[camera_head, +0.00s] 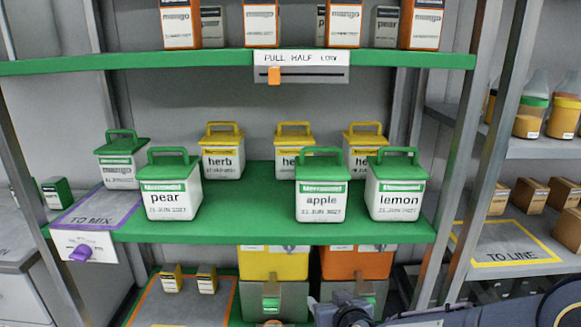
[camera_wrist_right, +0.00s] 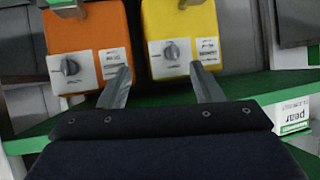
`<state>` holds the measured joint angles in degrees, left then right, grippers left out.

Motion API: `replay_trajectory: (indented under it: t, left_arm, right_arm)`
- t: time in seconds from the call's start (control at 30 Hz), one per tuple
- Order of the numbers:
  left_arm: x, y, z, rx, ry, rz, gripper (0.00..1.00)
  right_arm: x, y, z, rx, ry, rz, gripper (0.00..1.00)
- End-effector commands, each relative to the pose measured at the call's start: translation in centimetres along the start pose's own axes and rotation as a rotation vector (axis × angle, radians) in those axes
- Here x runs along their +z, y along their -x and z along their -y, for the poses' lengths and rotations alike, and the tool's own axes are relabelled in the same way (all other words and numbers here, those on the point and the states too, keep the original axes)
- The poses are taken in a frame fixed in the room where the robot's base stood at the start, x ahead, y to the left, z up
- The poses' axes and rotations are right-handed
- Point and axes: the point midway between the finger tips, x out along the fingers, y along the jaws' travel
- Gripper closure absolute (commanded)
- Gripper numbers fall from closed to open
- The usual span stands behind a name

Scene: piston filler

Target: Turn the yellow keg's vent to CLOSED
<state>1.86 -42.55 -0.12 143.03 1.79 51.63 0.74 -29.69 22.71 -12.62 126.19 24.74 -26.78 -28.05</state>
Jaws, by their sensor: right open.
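The yellow keg (camera_head: 272,264) stands below the green shelf in the head view, partly behind a grey front plate. The wrist view, which is turned upside down, also shows the yellow keg (camera_wrist_right: 181,17). Its vent is a grey knob (camera_wrist_right: 171,51) on a white plate; the lettering is too small to read. My right gripper (camera_wrist_right: 160,66) is open and empty, with its two fingers apart short of the kegs. The knob lies beyond the fingertips, between them and nearer the right-hand finger. My left gripper is out of view.
An orange keg (camera_head: 357,263) stands close beside the yellow one, with its own knob (camera_wrist_right: 71,67). The green shelf (camera_head: 245,195) above carries several tubs, including the pear tub (camera_head: 172,199). A metal upright (camera_head: 462,170) stands to the right.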

Motion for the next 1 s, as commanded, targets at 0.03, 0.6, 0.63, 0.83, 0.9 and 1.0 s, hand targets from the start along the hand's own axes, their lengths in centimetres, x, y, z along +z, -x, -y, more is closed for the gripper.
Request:
replay_trajectory:
  t: [0.03, 0.6, 0.63, 0.83, 0.9, 1.0]
  left_arm:
    - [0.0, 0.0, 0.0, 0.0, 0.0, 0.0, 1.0]
    - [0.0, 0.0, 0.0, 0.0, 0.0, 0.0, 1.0]
    - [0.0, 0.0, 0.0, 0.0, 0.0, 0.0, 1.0]
    - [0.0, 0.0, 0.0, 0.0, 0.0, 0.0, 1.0]
    - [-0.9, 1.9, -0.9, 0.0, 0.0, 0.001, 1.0]
    - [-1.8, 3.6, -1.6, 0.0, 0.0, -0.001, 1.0]
  right_arm:
    - [-0.6, 2.2, -1.2, -0.034, -0.068, 0.024, 0.41]
    - [7.0, 23.0, -5.5, -0.134, -0.357, 0.411, 0.41]
    - [7.5, 23.7, -5.6, -0.124, -0.363, 0.426, 0.41]
    - [11.0, 27.5, -6.0, -0.049, -0.406, 0.519, 0.41]
    - [9.1, 28.7, -5.8, -0.049, -0.406, 0.53, 0.41]
    - [7.3, 29.7, -5.6, -0.051, -0.405, 0.53, 0.41]
